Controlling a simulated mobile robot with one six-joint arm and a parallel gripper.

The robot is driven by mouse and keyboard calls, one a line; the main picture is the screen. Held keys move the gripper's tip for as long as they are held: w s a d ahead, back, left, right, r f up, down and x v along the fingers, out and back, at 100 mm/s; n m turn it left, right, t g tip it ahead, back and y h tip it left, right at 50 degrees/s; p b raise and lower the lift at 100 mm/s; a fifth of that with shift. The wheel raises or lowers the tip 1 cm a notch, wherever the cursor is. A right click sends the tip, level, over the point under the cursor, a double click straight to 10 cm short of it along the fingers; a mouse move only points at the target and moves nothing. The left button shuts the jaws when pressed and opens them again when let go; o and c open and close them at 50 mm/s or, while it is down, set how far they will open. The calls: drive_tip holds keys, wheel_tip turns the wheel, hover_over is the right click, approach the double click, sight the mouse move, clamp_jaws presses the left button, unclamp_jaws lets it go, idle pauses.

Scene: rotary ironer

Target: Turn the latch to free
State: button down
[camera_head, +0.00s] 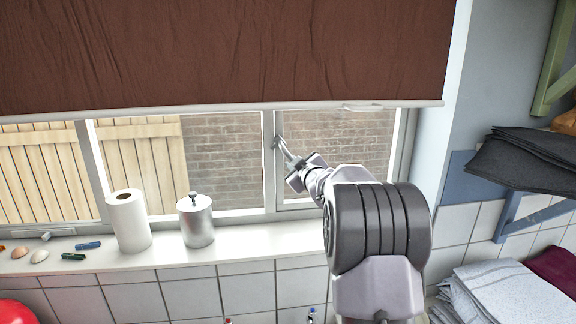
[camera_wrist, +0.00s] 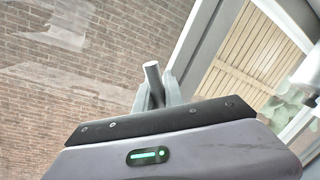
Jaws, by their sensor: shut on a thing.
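The latch is a small grey metal handle (camera_wrist: 153,78) on the window frame (camera_head: 269,160), between two panes. In the wrist view its rounded end sticks up between my fingers. My gripper (camera_head: 282,147) reaches the frame from the lower right and is shut on the latch handle. In the wrist view my gripper (camera_wrist: 157,92) hides the lower part of the handle. The latch's base and its exact angle are hard to make out in the head view.
A brown blind (camera_head: 220,50) hangs above, its white bottom bar (camera_head: 200,107) a little over my gripper. On the sill (camera_head: 250,245) stand a metal canister (camera_head: 196,222) and a paper roll (camera_head: 128,221), left of my arm. Dark folded cloths (camera_head: 525,160) lie on a shelf at right.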

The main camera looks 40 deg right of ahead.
drive_tip(key=shift+s+d+r+n+g+h+p, duration=0.2)
drive_tip(key=shift+d+r+n, duration=0.3)
drive_tip(key=shift+n, duration=0.55)
drive_tip(key=shift+s+d+r+n+g+h+p, duration=0.15)
drive_tip(key=shift+s+d+r+n+g+h, duration=0.15)
drive_tip(key=shift+r+n, duration=0.6)
drive_tip(key=shift+s+d+r+n+g+h+p, duration=0.15)
drive_tip(key=shift+d+r+n, duration=0.25)
drive_tip(key=shift+n, duration=0.85)
drive_tip(key=c, duration=1.4)
unclamp_jaws()
drive_tip(key=shift+c, duration=0.2)
drive_tip(key=v, duration=1.7)
drive_tip(key=shift+s+b, duration=0.15)
drive_tip(key=shift+b, duration=0.2)
